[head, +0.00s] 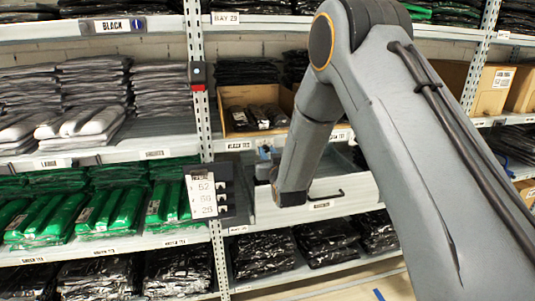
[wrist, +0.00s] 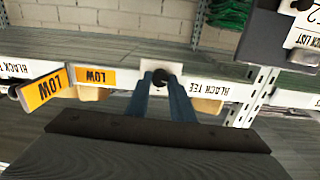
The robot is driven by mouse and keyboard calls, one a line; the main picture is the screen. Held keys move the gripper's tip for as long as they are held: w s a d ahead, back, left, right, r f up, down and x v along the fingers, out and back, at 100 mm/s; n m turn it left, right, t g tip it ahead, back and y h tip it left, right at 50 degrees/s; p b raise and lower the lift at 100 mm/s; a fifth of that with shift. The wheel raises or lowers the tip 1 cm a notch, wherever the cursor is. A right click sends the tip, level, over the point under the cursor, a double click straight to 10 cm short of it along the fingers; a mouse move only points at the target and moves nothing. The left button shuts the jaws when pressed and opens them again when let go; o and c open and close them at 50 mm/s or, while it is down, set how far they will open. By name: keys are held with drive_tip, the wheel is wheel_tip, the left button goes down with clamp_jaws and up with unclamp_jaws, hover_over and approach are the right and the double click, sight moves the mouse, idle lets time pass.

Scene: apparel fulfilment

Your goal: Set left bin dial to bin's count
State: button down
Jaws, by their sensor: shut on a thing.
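My gripper (head: 265,154) is at the shelf edge below a cardboard bin (head: 232,97) in the head view. The bin holds several dark packages, partly overlapping, so their count is not clear. In the wrist view, the blue fingers of my gripper (wrist: 161,82) close around a small black dial knob (wrist: 160,77) on a white plate (wrist: 181,70). The plate is on the shelf rail between two upside-down BLACK TEE labels. The fingers hide part of the dial, and I cannot read its setting.
A pick list (head: 202,196) hangs by the upright post (head: 204,120). A white drawer front (head: 335,198) is below my gripper.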

drive_tip(key=m+b, duration=0.2)
drive_tip(key=m, duration=0.2)
drive_tip(key=shift+f+m, duration=0.1)
drive_tip(key=shift+m, duration=0.2)
drive_tip(key=shift+m+b, duration=0.7)
drive_tip(key=shift+m, duration=0.8)
drive_tip(key=c, duration=1.5)
unclamp_jaws()
drive_tip(key=shift+c, duration=0.2)
drive_tip(key=shift+s, duration=0.1)
drive_tip(key=b+v, duration=0.1)
drive_tip(key=v, duration=0.6)
drive_tip(key=shift+s, duration=0.35)
